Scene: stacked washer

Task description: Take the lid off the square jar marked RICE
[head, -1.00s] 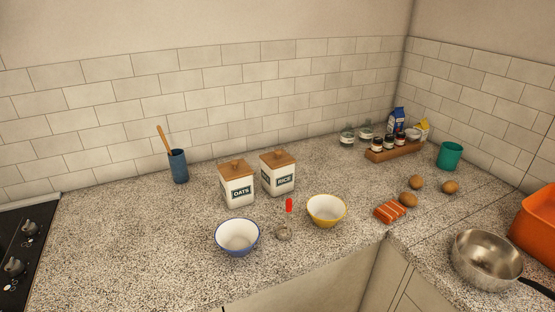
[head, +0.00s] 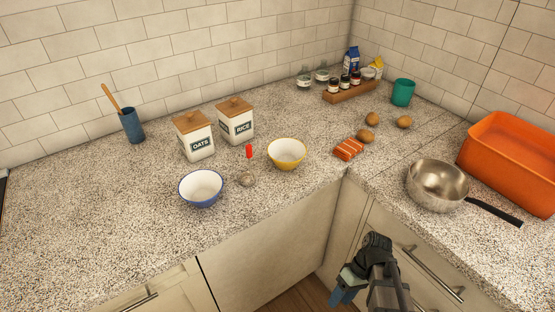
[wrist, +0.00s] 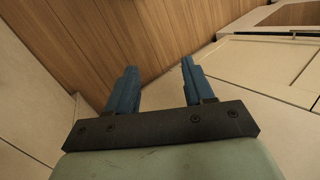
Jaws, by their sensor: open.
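The square white jar marked RICE (head: 236,126) stands on the counter with its wooden lid (head: 234,105) on, a small knob on top. A matching jar marked OATS (head: 196,143) with a wooden lid stands beside it to the left. My gripper (head: 338,300) is low at the bottom of the head view, in front of the cabinets and well away from the jars. In the wrist view my gripper (wrist: 158,85) shows two blue fingers apart with nothing between them.
A blue-rimmed bowl (head: 201,188), a red-handled utensil (head: 248,160) and a yellow bowl (head: 286,154) stand in front of the jars. A steel pan (head: 437,186) and orange tub (head: 510,155) are at right. The counter's left front is clear.

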